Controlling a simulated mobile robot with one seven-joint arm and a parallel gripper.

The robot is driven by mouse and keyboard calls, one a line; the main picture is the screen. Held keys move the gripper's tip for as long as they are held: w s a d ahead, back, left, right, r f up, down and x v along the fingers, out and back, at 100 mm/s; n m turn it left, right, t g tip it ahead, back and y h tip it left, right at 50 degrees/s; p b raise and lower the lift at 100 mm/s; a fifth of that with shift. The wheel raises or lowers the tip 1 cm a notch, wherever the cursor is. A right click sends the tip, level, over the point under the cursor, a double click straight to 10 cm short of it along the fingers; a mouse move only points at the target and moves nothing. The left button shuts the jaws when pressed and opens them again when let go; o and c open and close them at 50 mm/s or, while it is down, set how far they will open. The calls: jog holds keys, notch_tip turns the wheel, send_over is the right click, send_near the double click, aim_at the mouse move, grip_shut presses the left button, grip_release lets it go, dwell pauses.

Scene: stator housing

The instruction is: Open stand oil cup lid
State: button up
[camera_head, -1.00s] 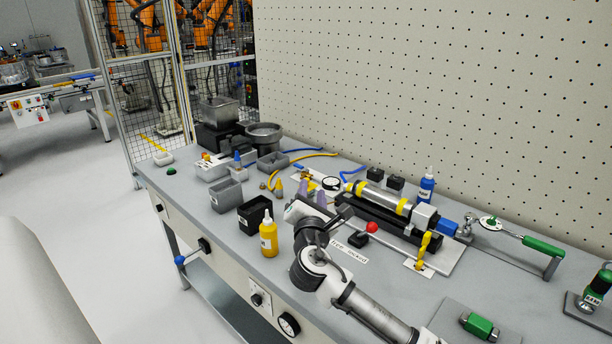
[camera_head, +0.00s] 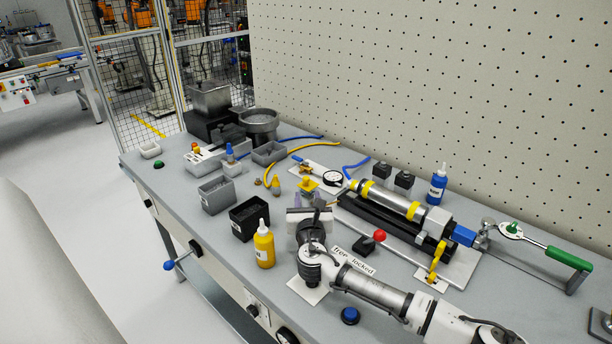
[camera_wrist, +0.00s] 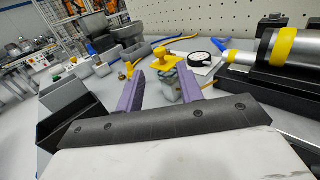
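A yellow knobbed piece (camera_head: 307,184) stands on a white plate near the middle of the bench. In the wrist view this yellow piece (camera_wrist: 160,57) shows just beyond my fingertips, with a small grey-green cup-like body (camera_wrist: 172,86) below it. I cannot tell for certain whether they are the oil cup and its lid. My gripper (camera_wrist: 160,73) is open, its two purple fingers apart with the cup-like body seen between them. It looks short of contact. In the head view my gripper (camera_head: 308,201) is partly hidden by its own wrist.
A round dial (camera_head: 333,178) and a silver cylinder (camera_head: 393,198) in a black cradle lie to the right. A black bin (camera_head: 249,217) and a yellow bottle (camera_head: 264,246) stand left of my wrist. A red-knobbed lever (camera_head: 379,237) is close on the right.

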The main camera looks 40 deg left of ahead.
aim_at(306, 180)
jog(key=p+x, duration=0.2)
jog(key=x, duration=0.8)
jog(key=shift+s, duration=0.1)
grip_shut()
